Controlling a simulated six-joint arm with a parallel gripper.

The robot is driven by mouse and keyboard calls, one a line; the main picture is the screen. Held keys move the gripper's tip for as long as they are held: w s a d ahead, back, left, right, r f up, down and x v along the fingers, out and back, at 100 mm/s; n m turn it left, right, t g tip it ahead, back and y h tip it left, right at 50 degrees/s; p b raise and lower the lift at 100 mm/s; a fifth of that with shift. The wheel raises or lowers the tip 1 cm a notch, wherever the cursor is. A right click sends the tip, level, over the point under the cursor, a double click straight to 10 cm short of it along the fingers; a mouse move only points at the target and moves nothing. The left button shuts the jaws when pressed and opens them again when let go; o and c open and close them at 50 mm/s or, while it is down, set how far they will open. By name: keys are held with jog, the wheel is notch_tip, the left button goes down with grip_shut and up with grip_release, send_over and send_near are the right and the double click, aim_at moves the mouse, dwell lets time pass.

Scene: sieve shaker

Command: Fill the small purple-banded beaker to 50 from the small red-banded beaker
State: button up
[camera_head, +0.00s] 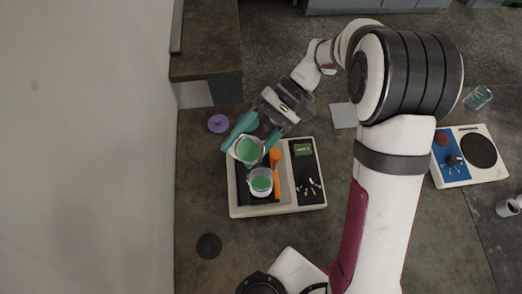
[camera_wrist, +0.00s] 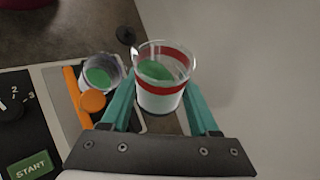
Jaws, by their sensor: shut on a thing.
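My gripper (camera_head: 245,142) has teal fingers and is shut on the red-banded beaker (camera_wrist: 160,98). This beaker is clear glass with a red band and green contents, and it looks roughly upright in the wrist view. In the head view the red-banded beaker (camera_head: 247,151) is just above and left of a second small beaker (camera_head: 260,183). The second beaker stands on the device's dark plate and also holds green material.
The second beaker stands on a white device (camera_head: 313,197) with a display and knobs. A purple lid (camera_head: 218,124) and a dark disc (camera_head: 209,246) lie on the bench. A hotplate (camera_head: 449,178) and glass jar (camera_head: 478,97) are at right.

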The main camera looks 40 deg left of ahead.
jog(key=shift+d+r+n+y, duration=0.2)
jog(key=shift+r+n+y, duration=0.1)
jog(key=shift+n+y, duration=0.2)
dwell(1.9)
jog(key=shift+r+n+t+y, duration=0.3)
jog(key=shift+r+n+y, duration=0.1)
jog(key=shift+n+y, duration=0.1)
dwell(2.0)
jog(key=shift+f+n+y, duration=0.4)
jog(key=shift+n+y, duration=0.1)
jog(key=shift+y, duration=0.1)
dwell(2.5)
